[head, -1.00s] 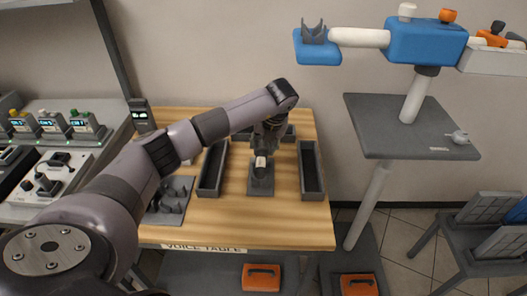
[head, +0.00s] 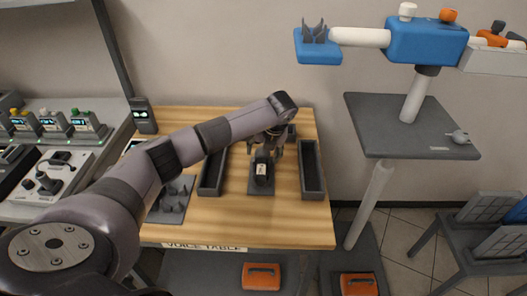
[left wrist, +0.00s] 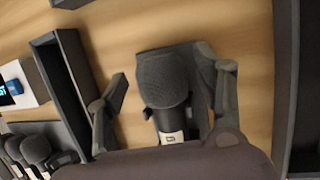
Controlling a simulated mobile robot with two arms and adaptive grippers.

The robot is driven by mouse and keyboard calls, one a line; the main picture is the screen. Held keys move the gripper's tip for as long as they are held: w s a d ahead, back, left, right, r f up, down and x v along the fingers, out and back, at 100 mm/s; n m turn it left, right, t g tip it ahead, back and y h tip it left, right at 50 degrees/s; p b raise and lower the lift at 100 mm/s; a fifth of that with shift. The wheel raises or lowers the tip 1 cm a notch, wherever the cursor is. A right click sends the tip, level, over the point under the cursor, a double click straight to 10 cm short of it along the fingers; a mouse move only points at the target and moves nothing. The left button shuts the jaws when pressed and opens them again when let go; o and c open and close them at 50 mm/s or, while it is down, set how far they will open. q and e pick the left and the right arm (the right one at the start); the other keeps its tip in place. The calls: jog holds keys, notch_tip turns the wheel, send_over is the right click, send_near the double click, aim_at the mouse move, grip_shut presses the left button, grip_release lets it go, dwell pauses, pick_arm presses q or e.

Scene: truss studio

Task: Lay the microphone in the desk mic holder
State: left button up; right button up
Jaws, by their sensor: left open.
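The microphone (head: 263,173), with a dark mesh head and a pale label, is at the small dark grey holder (head: 261,188) in the middle of the wooden table. In the left wrist view the microphone (left wrist: 164,82) lies between my spread fingers, with part of the grey holder (left wrist: 203,72) behind it. My left gripper (head: 267,150) is open just above and behind the microphone; it also shows in the left wrist view (left wrist: 172,84) with gaps beside the microphone. The holder's cradle is mostly hidden, so the exact contact is unclear. My right gripper is out of view.
Long dark trays stand left (head: 213,170) and right (head: 312,170) of the holder. A rack with dark microphones (head: 172,198) sits at the table's left. A grey stand (head: 410,125) with a blue boom is at the right. Bare wood lies around the holder.

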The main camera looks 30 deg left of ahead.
pick_arm(q)
jog(key=shift+r, duration=0.25)
jog(key=shift+d+r, duration=0.15)
jog(key=shift+r, duration=0.15)
jog(key=b+v, duration=0.1)
jog(key=v, duration=1)
jog(key=shift+s, duration=0.15)
